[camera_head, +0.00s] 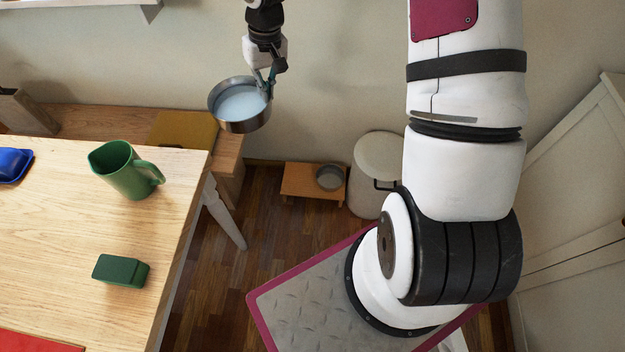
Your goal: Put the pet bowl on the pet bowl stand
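A round metal pet bowl (226,124) with a pale bluish inside hangs in the air at the upper middle of the head view. My gripper (267,82) is shut on the bowl's right rim and holds it up, slightly tilted. The low wooden pet bowl stand (300,184) is on the floor, below and to the right of the held bowl. Another metal bowl (329,177) sits at the right side of the stand. The left part of the stand's top is bare.
A wooden table (60,230) at left carries a green pitcher (127,172), a dark green box (120,270) and a blue object (14,164). A wooden bench with a mustard-coloured item (184,130) runs along the wall. A white bin (376,165) stands right of the stand.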

